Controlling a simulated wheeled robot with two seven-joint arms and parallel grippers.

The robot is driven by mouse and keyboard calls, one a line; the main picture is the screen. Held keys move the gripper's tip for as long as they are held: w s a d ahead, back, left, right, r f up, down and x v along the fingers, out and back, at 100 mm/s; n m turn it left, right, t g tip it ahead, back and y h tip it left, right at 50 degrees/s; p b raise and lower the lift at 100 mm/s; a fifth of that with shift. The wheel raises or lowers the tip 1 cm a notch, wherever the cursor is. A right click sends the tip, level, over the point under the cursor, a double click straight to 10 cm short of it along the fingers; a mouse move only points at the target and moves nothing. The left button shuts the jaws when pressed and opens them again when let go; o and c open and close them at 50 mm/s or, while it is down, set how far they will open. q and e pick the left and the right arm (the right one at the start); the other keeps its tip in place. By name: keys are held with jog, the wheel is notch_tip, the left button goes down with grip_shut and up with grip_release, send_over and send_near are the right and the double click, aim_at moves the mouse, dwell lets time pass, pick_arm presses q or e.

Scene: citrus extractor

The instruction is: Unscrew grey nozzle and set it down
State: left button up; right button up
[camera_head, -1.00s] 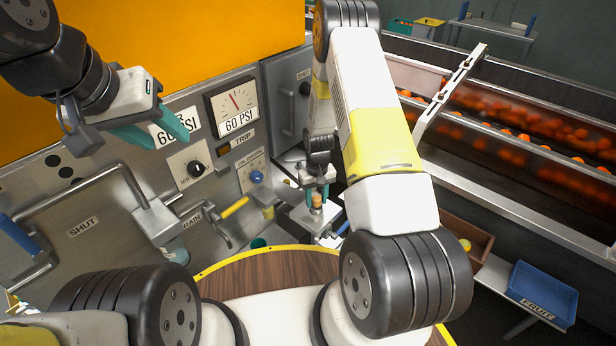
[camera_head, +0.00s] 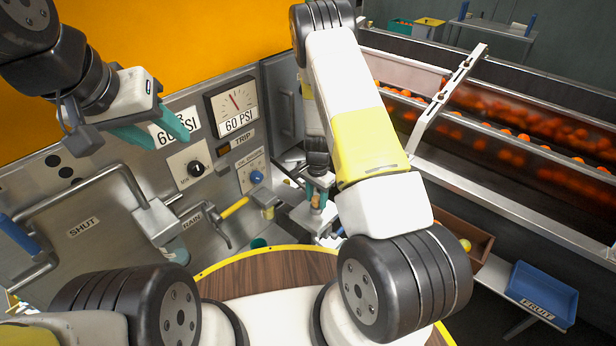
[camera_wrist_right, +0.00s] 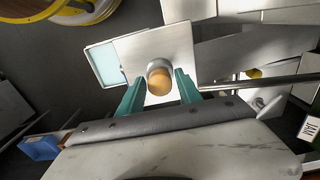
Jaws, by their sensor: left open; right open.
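A small fitting with an orange-brown round end and a grey collar (camera_wrist_right: 159,66) stands on a pale square plate (camera_wrist_right: 182,42) in the right wrist view. I take it to be the nozzle, though its threads do not show. In the head view its brownish part (camera_head: 316,201) is small, beside the machine's right end. My right gripper (camera_wrist_right: 158,84) is open, with one teal finger on each side of the fitting; I cannot tell whether they touch it. It also shows in the head view (camera_head: 317,188). My left gripper (camera_head: 171,143) is open and empty before the machine's panel.
The steel panel carries a pressure gauge (camera_head: 232,106), a black knob (camera_head: 195,169) and a yellow-handled lever (camera_head: 235,207). A blue fruit bin (camera_head: 542,290) and a brown crate (camera_head: 470,243) stand at the right.

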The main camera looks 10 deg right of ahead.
aim_at(316, 198)
jog(key=shift+c, duration=0.4)
jog(key=c, duration=0.7)
jog(key=shift+o, duration=0.2)
jog(key=n, duration=0.5)
jog(key=shift+n, duration=0.4)
jog(key=shift+r, duration=2.25)
